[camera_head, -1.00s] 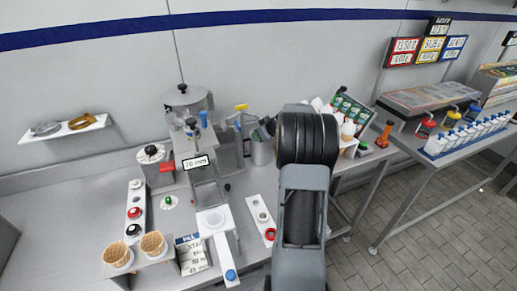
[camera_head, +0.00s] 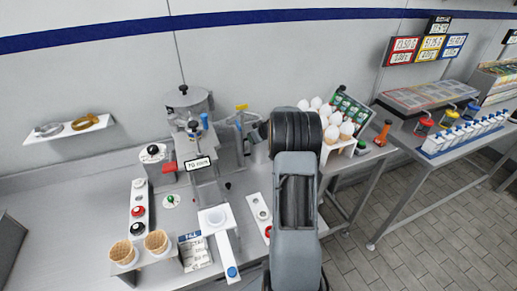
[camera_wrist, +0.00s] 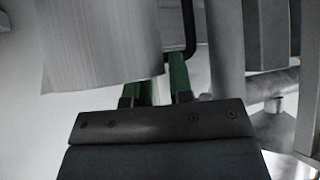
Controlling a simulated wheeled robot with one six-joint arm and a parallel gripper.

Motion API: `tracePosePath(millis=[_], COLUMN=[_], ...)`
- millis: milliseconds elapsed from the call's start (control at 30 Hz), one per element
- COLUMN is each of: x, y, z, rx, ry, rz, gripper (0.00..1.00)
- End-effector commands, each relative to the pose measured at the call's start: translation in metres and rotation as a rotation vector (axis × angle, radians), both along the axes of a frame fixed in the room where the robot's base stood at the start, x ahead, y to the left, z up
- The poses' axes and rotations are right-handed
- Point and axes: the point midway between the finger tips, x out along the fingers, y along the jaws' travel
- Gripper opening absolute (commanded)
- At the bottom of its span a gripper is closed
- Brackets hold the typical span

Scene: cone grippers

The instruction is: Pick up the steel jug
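The steel jug (camera_wrist: 100,48) fills the upper left of the wrist view, very close to my gripper. A dark curved handle (camera_wrist: 190,30) shows at its right side. My gripper (camera_wrist: 160,85) has two green fingers pointing toward the jug, with a gap between them. The left finger is partly hidden by the jug's body, and the right one is beside the handle. I cannot tell whether the handle lies between them or whether they touch it. In the head view, only part of the jug (camera_head: 259,153) shows left of my arm, and my fingers are hidden.
A machine (camera_head: 190,105) stands left of the jug. A rack of white rounded items (camera_head: 340,127) and an orange tool (camera_head: 383,134) are right of my arm. A white panel (camera_head: 219,240) and cones (camera_head: 122,253) occupy the counter's front left.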

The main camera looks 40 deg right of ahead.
Motion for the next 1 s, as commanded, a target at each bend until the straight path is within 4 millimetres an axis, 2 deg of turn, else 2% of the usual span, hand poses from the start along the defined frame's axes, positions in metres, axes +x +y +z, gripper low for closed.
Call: tracePosePath(millis=[33,200,1000], x=[-0.0001,-0.0001,-0.0007], y=[0.0000,0.0003,0.0008], z=[0.0001,-0.0001,-0.0016], rx=[0.000,0.001,0.002], ry=[0.000,0.000,0.003], rz=[0.000,0.001,0.002], gripper=[0.16,0.00,0.00])
